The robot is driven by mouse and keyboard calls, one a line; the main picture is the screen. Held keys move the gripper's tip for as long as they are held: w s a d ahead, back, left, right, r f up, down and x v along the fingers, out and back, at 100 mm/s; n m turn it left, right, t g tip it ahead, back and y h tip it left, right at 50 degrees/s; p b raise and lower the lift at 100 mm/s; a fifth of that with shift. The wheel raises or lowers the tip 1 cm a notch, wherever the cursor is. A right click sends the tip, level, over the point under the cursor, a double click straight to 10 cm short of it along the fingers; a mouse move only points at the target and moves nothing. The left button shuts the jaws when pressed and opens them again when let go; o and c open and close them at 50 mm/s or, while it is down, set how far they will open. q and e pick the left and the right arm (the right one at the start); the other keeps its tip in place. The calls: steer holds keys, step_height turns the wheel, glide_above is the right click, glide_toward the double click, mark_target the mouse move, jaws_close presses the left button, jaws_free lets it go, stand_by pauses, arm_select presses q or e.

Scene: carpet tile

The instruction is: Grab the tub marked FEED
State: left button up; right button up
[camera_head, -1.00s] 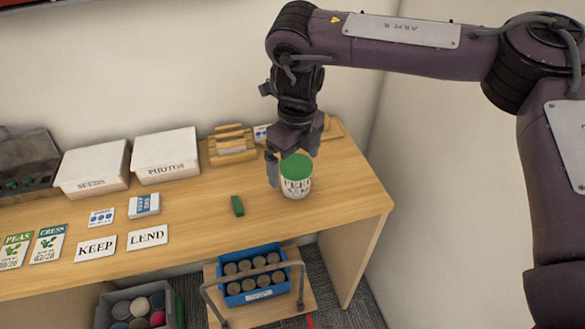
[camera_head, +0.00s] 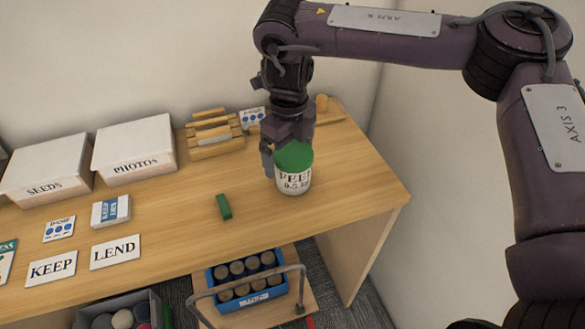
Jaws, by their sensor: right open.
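The tub marked FEED (camera_head: 293,181) is white with dark lettering and a green lid. It stands upright on the wooden table (camera_head: 340,193) towards its right end. My right gripper (camera_head: 284,152) points down right behind the tub, with one finger showing at the tub's left side. The tub's lid hides part of the gripper, so I cannot tell whether the fingers touch the tub. The gripper is open. My left gripper is not in view.
A small green block (camera_head: 224,206) lies left of the tub. White boxes marked SEEDS (camera_head: 46,178) and PHOTOS (camera_head: 134,151), a wooden rack (camera_head: 213,138) and KEEP (camera_head: 52,268) and LEND (camera_head: 115,252) cards are further left. A blue crate (camera_head: 250,302) of cans is below the table's front edge.

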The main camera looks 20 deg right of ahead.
steer(key=f, duration=0.3)
steer(key=f+p, duration=0.1)
steer(key=f, duration=0.1)
steer(key=shift+s+d, duration=0.3)
steer(key=c, duration=1.3)
steer(key=shift+c, duration=0.7)
steer(key=shift+r, duration=0.1)
